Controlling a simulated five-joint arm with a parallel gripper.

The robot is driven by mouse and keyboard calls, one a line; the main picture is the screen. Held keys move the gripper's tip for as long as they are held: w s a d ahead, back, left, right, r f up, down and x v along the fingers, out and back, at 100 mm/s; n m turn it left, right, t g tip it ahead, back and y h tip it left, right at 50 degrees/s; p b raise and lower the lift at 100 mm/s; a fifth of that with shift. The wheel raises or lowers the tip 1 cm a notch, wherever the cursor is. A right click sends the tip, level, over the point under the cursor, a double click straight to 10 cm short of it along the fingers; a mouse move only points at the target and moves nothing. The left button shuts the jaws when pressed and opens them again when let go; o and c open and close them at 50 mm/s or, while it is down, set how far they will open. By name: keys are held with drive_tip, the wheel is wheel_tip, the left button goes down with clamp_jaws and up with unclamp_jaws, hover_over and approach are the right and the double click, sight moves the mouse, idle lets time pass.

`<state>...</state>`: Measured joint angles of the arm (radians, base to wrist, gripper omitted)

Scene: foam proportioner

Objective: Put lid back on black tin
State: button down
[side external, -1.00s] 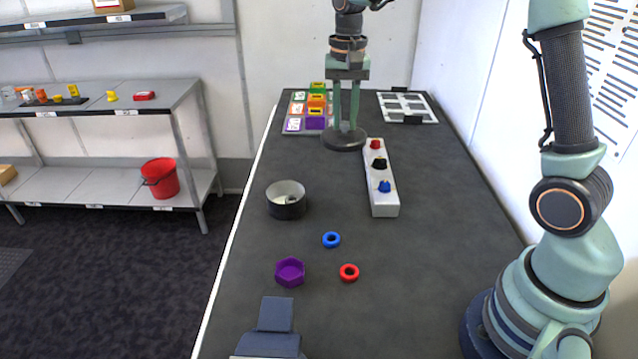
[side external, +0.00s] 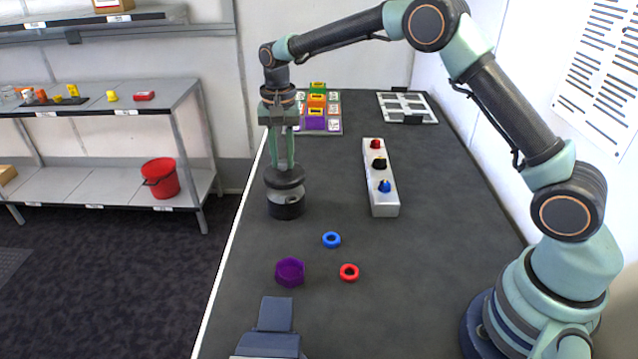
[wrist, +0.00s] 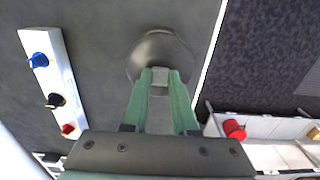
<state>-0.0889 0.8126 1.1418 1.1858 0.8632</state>
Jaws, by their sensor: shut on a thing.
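The black tin (side external: 286,211) stands upright on the dark table near its left edge in the side view. Its pale inside shows in part below the lid. My gripper (side external: 283,165) is shut on the round dark lid (side external: 285,179) by its top and holds it about level over the tin. A gap shows between lid and tin, though its exact size is hard to judge. In the wrist view the lid (wrist: 158,48) lies beyond my fingertips (wrist: 162,76) and hides most or all of the tin.
A white block with red, black and blue knobs (side external: 383,205) stands right of the tin. A purple hexagonal piece (side external: 290,272), a blue ring (side external: 331,240) and a red ring (side external: 349,272) lie nearer the camera. Coloured boxes (side external: 316,110) and a white frame (side external: 409,108) are at the back.

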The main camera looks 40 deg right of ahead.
drive_tip(key=shift+f, duration=2.35)
drive_tip(key=shift+f, duration=0.2)
idle(0.4)
drive_tip(key=c, duration=0.6)
unclamp_jaws()
drive_tip(key=o, duration=0.5)
drive_tip(key=shift+c, duration=0.2)
drive_tip(key=shift+r, duration=3.5)
